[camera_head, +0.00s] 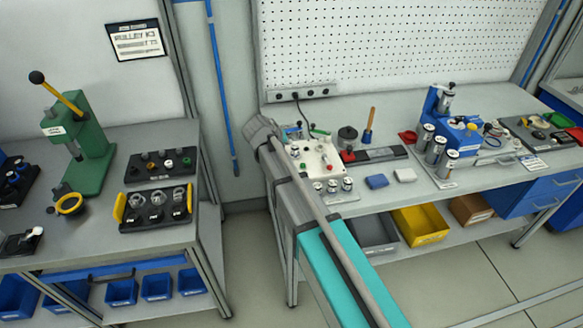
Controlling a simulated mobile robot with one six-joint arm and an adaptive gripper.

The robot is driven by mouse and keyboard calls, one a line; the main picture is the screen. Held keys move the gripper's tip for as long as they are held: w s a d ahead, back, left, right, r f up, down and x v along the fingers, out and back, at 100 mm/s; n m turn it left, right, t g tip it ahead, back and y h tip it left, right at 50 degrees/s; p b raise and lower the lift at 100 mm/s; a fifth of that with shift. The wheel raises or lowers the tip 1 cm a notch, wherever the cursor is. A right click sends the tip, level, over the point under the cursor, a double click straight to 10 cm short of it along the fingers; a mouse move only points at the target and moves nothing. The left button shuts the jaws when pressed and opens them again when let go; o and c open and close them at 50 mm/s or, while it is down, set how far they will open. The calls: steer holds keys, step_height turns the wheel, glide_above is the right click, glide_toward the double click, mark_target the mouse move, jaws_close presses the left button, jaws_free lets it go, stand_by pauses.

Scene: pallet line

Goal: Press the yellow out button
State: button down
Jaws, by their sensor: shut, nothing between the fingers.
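I cannot make out a yellow out button with any certainty. A white panel (316,157) with small dark and coloured parts on it stands on the right bench, next to a long grey frame; any marking on it is too small to read. A black panel (160,168) with a row of small knobs, some green and orange, lies on the left bench; none of them clearly shows as a yellow button. My gripper is not in this view.
A green press (91,150) stands on the left bench (112,137). A black tray with yellow handles (119,208) lies near its front edge. Floor (245,262) shows between the benches.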

steer(key=shift+f+b, duration=4)
steer(key=shift+f, duration=0.15)
steer(key=shift+s+f+b, duration=0.15)
steer(key=shift+f+b, duration=0.25)
steer(key=shift+f+b, duration=0.55)
steer(key=shift+r, duration=0.1)
steer(key=shift+r+p, duration=0.9)
steer(key=shift+p, duration=0.1)
steer(key=shift+r+p, duration=2.5)
